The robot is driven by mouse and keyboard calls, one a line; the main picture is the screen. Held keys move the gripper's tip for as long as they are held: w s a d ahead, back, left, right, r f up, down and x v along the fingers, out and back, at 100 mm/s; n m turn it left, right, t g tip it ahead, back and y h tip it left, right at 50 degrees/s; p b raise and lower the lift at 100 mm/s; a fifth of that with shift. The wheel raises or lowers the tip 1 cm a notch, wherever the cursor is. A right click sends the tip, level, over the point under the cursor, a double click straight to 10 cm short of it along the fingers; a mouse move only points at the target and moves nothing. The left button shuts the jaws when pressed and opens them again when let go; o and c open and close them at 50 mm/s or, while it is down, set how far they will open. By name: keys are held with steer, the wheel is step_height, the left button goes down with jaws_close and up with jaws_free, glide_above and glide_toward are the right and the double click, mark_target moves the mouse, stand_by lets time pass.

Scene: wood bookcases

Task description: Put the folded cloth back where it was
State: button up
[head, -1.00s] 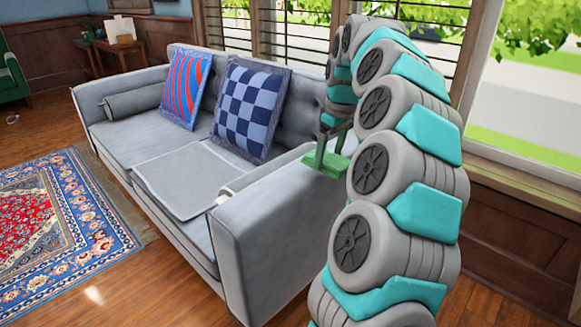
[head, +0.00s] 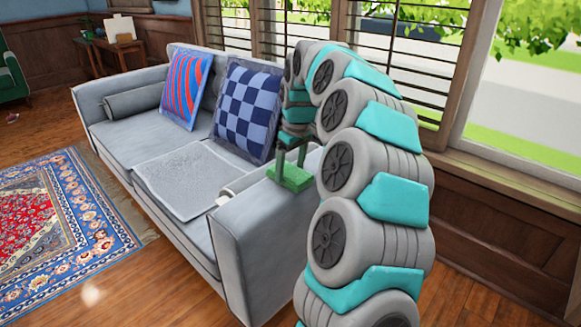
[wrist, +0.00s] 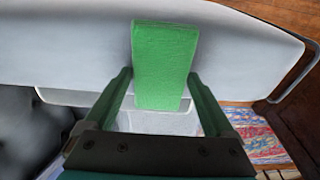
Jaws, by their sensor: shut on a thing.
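The folded cloth is a flat green block (head: 290,177), held in my gripper (head: 292,158). In the wrist view the green cloth (wrist: 165,50) lies between the two dark green fingers and reaches beyond their tips. My gripper is shut on it. In the head view the cloth is over the near right armrest (head: 262,225) of the grey sofa. I cannot tell whether it touches the armrest. The wrist view shows the pale armrest (wrist: 70,45) behind the cloth.
A light grey throw (head: 180,180) lies flat on the sofa seat. A blue checkered cushion (head: 245,110) and a red-and-blue cushion (head: 186,90) lean on the backrest. A small whitish item (head: 223,201) is beside the armrest. A patterned rug (head: 70,220) lies in front.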

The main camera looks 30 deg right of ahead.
mark_target(295, 174)
steer(key=shift+f, duration=0.1)
steer(key=o, duration=0.9)
step_height(295, 174, up, 12)
steer(key=s, duration=0.1)
steer(key=shift+s+d, duration=0.25)
steer(key=shift+s, duration=0.1)
steer(key=s+a+f+g, duration=0.2)
steer(key=s+a+f, duration=0.2)
steer(key=s+a, duration=1)
steer(key=s+a+f+m, duration=0.1)
steer(key=s+f, duration=0.3)
steer(key=s, duration=0.4)
steer(key=s+a+f+m+g, duration=0.1)
steer(key=s+f, duration=0.4)
steer(key=s, duration=0.3)
steer(key=s+a+f+m, duration=0.2)
steer(key=s+f, duration=0.2)
steer(key=s, duration=0.5)
steer(key=shift+f+g+h, duration=0.3)
steer(key=shift+f, duration=0.1)
